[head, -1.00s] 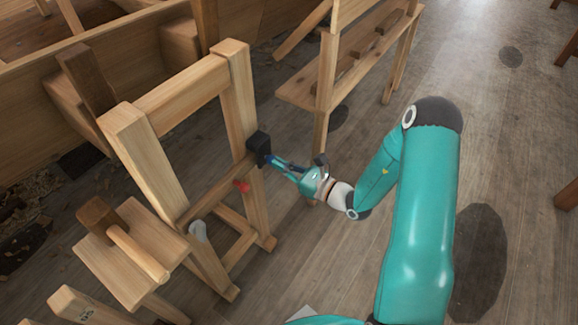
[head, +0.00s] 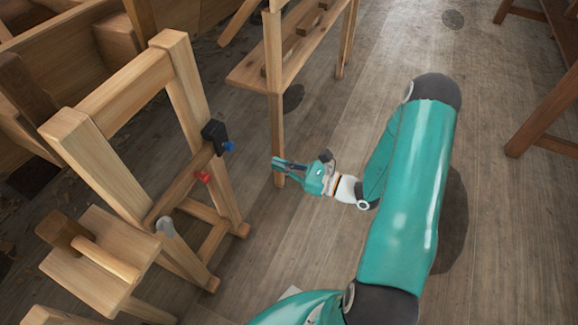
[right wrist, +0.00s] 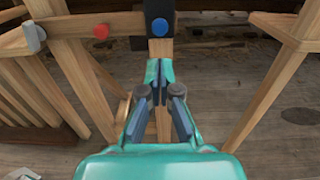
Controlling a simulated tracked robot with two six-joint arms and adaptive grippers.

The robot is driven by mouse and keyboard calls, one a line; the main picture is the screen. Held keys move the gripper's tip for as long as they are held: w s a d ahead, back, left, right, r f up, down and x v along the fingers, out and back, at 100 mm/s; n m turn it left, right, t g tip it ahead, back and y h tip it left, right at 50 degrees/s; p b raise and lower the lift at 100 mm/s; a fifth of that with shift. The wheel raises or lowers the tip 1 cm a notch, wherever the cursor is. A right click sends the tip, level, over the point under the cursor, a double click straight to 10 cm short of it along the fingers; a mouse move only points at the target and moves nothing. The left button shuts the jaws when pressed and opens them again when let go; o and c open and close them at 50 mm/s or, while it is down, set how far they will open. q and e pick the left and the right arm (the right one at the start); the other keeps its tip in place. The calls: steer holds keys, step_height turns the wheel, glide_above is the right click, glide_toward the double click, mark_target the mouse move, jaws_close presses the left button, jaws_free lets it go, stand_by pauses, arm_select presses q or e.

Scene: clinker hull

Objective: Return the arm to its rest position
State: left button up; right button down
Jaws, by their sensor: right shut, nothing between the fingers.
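My right gripper (head: 283,163) is shut and empty, in the open space to the right of the wooden frame (head: 190,95). It also shows in the right wrist view (right wrist: 160,95), with its fingers together. A black box (head: 214,136) with a blue knob (head: 229,146) sits on the frame's right post, apart from the gripper. The blue knob (right wrist: 160,26) is straight beyond the fingertips in the right wrist view. My left gripper does not show.
A red knob (head: 203,177) and a grey-white rounded piece (head: 166,227) are on the frame. A wooden mallet (head: 100,258) lies on a stool at lower left. A shelf rack (head: 250,72) stands behind my gripper. Bare floor (head: 480,160) lies to the right; a bench leg (head: 540,125) is at far right.

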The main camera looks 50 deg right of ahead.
steer(key=s+a+f+n+g+y, duration=0.3)
steer(key=s+a+f+n+g, duration=0.3)
steer(key=s+a+n+g, duration=0.4)
steer(key=s+a+f+n+g+y, duration=0.3)
steer(key=s+a+f+n+g, duration=0.4)
steer(key=a, duration=0.5)
step_height(320, 180, down, 5)
steer(key=d+n+g+h, duration=0.2)
steer(key=n+g+h, duration=0.1)
steer(key=n+h, duration=0.35)
steer(key=w+a+f+n+t+h, duration=0.2)
steer(key=w+n+t, duration=0.1)
steer(key=w+n, duration=0.25)
arm_select(q)
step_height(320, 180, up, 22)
steer(key=p, duration=2.2)
arm_select(e)
step_height(320, 180, up, 23)
steer(key=a+n, duration=0.1)
steer(key=shift+w+a+f+t+y, duration=0.2)
steer(key=shift+w+t+y, duration=0.1)
steer(key=shift+w+y, duration=0.1)
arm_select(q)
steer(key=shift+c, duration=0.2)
arm_select(e)
steer(key=c, duration=1.9)
jaws_free()
